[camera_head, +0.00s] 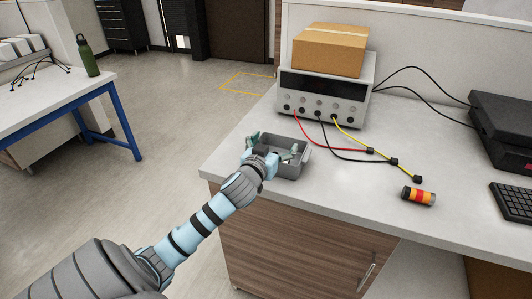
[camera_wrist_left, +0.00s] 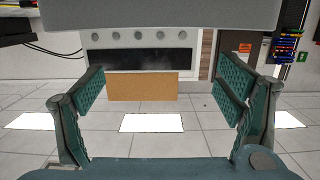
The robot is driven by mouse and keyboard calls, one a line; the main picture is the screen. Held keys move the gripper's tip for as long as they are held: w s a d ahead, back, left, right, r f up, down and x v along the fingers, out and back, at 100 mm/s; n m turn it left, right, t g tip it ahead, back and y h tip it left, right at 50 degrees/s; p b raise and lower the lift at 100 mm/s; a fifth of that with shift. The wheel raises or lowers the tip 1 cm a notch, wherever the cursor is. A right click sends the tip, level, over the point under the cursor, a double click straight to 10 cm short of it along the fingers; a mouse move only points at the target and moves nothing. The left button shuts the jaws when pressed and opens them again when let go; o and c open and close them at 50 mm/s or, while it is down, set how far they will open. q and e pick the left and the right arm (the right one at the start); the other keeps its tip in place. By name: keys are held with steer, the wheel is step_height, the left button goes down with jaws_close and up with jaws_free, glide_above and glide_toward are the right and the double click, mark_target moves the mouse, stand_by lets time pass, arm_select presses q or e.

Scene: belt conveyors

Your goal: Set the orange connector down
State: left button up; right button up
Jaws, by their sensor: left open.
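My left gripper (camera_head: 270,148) is open, with its green fingers spread at the left end of a grey open bin (camera_head: 291,171) on the desk. In the left wrist view, which is upside down, the gap between the fingers (camera_wrist_left: 163,92) is empty. A short cylinder (camera_head: 419,196) with orange, red and yellow bands and black ends lies on its side on the desk to the right, apart from the gripper; I cannot tell whether it is the orange connector. The gripper hides part of the bin, and its contents cannot be made out. My right gripper is not in view.
A bench instrument (camera_head: 322,88) with a cardboard box (camera_head: 329,50) on top stands behind the bin. Red, black and yellow leads (camera_head: 345,128) run from it across the desk. A black device (camera_head: 501,127) and keyboard (camera_head: 514,205) are at right. The front desk surface is clear.

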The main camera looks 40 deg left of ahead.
arm_select(q)
steer(key=v, duration=1.1)
steer(key=shift+s, duration=0.25)
steer(key=shift+d+r, duration=0.1)
